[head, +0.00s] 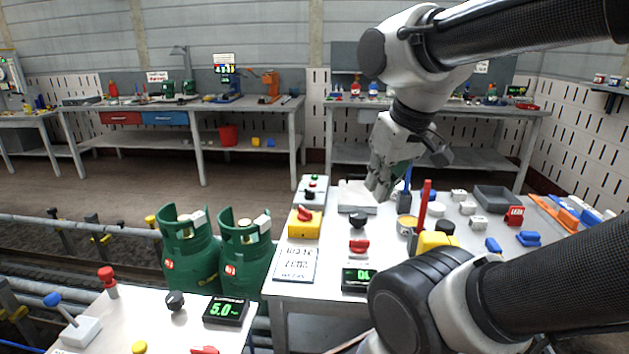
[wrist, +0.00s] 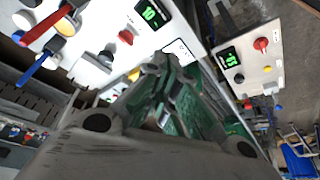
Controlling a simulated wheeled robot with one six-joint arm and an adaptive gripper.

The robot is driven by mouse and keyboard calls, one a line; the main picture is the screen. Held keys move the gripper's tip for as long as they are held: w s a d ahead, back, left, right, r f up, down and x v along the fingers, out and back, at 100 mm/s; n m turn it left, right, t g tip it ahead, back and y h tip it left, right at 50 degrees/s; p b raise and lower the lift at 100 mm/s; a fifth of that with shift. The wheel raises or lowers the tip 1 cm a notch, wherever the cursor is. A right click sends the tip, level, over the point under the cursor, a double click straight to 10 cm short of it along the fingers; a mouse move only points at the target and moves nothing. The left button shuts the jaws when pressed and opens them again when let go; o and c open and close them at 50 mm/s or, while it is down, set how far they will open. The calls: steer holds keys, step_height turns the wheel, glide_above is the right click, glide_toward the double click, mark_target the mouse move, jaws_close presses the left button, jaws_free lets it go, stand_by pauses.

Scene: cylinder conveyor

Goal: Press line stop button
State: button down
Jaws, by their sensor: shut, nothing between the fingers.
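A small grey control box (head: 312,190) with red, green and black buttons stands at the back left of the right-hand table. In front of it is a yellow box (head: 304,225) with a red knob (head: 304,213) on top. I cannot tell from any label which one is the line stop. My gripper (head: 378,184) is shut and empty, above the back of the table, to the right of both boxes and apart from them. In the wrist view the closed fingers (wrist: 165,80) point towards the green cylinders (wrist: 200,108).
Two green cylinders (head: 190,255) stand left of the right-hand table (head: 335,285).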

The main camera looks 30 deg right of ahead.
stand_by(0.3)
steer(key=w+r+m+y, duration=0.1)
steer(key=w+r, duration=0.2)
steer(key=w, duration=0.9)
steer(key=m+t, duration=0.5)
steer(key=m, duration=0.3)
glide_above(313, 184)
steer(key=w+d, duration=0.1)
steer(key=d, duration=0.1)
step_height(313, 184, down, 15)
steer(key=shift+a+h, duration=0.25)
steer(key=shift+h, duration=0.05)
steer(key=shift+f, duration=4.35)
steer(key=shift+f, duration=0.1)
